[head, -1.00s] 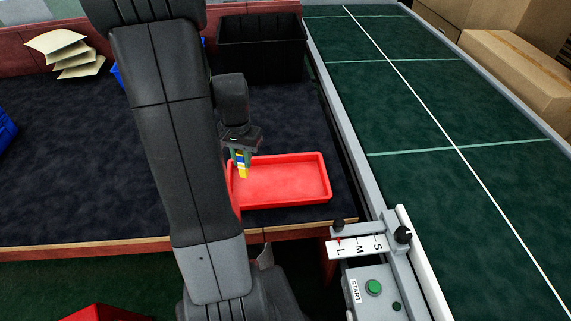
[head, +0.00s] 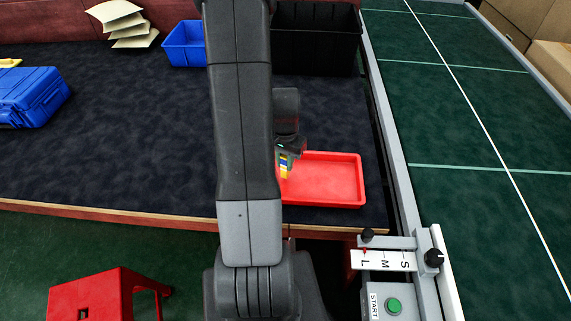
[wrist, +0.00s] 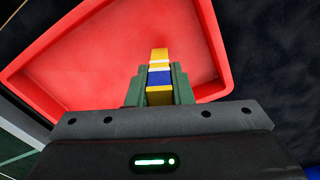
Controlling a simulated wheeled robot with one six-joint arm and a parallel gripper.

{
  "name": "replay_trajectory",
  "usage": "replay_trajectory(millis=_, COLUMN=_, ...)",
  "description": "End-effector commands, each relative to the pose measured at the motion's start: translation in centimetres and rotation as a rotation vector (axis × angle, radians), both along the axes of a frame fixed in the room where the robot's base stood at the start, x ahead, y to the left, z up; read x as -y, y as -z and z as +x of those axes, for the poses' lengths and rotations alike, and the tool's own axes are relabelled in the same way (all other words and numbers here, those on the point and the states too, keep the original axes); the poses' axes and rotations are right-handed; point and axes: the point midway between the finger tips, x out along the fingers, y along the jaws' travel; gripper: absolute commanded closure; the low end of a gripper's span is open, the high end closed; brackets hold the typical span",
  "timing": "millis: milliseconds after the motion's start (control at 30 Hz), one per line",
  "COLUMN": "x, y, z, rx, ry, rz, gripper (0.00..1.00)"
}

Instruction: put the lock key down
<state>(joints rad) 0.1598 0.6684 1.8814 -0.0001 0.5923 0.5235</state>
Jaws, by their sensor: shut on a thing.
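The lock key is a small yellow block with blue and white bands. It shows in the wrist view (wrist: 159,76) between the two green fingers of my gripper (wrist: 160,88), which is shut on it. In the head view the lock key (head: 284,168) hangs from my gripper (head: 286,157), over the left part of a red tray (head: 350,182). The tray is shallow and shows no other thing in it. I cannot tell whether the key's lower end touches the tray floor. My arm hides the tray's left edge in the head view.
A black bin (head: 318,45) and a blue bin (head: 184,44) stand behind on the dark table (head: 130,140). A blue case (head: 30,97) is at the left. The green conveyor (head: 470,110) runs along the right, with a lettered slider (head: 383,260) at its corner. A red stool (head: 95,295) stands below.

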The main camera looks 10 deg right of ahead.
Motion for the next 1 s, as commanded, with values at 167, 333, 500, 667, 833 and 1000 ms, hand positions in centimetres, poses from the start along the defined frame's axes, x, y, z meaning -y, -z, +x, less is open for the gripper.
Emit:
replay_trajectory(millis=167, x=0.0, y=1.5, z=0.0, rx=0.0, ry=0.0, rz=0.0, gripper=1.0)
replay_trajectory(millis=333, x=0.0, y=1.6, z=0.0, rx=0.001, ry=0.0, rz=0.0, gripper=1.0)
replay_trajectory(millis=500, x=0.0, y=1.9, z=0.0, rx=0.001, ry=0.0, rz=-0.001, gripper=1.0)
replay_trajectory(millis=667, x=0.0, y=1.9, z=0.0, rx=0.001, ry=0.0, rz=-0.001, gripper=0.61)
replay_trajectory(millis=833, x=0.0, y=1.9, z=0.0, rx=0.001, ry=0.0, rz=-0.001, gripper=0.58)
replay_trajectory(millis=1000, x=0.0, y=1.7, z=0.0, rx=0.001, ry=0.0, rz=-0.001, gripper=0.58)
